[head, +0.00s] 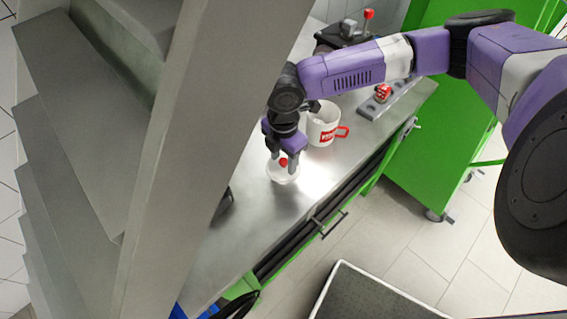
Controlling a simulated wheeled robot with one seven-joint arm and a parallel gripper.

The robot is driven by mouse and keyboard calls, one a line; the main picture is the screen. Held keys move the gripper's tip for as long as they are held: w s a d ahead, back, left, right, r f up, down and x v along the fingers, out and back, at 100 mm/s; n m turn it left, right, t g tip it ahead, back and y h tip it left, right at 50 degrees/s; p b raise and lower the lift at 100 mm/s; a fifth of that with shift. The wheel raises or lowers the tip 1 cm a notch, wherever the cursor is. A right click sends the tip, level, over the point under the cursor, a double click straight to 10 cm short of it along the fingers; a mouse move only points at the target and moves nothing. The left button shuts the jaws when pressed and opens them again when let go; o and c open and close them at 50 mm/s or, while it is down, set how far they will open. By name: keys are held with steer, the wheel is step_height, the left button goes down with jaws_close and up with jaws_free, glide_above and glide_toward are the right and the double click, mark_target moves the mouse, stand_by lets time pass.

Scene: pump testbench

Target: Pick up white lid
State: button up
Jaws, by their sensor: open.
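The white lid (281,175) is a small round white disc with a red knob (283,162) on top. It lies on the grey metal worktop (262,225). My gripper (282,163) points down over the lid, with its two fingertips on either side of the red knob. The fingers are open. I cannot tell from this view whether they touch the knob, and the gripper hides part of the lid's far side.
A white mug (321,122) with red lettering and a red handle stands close behind and right of my gripper. A grey block with a red part (383,94) lies further back. A grey column (185,130) blocks the left.

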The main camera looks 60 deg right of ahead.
jaws_close()
steer(key=shift+r, duration=0.15)
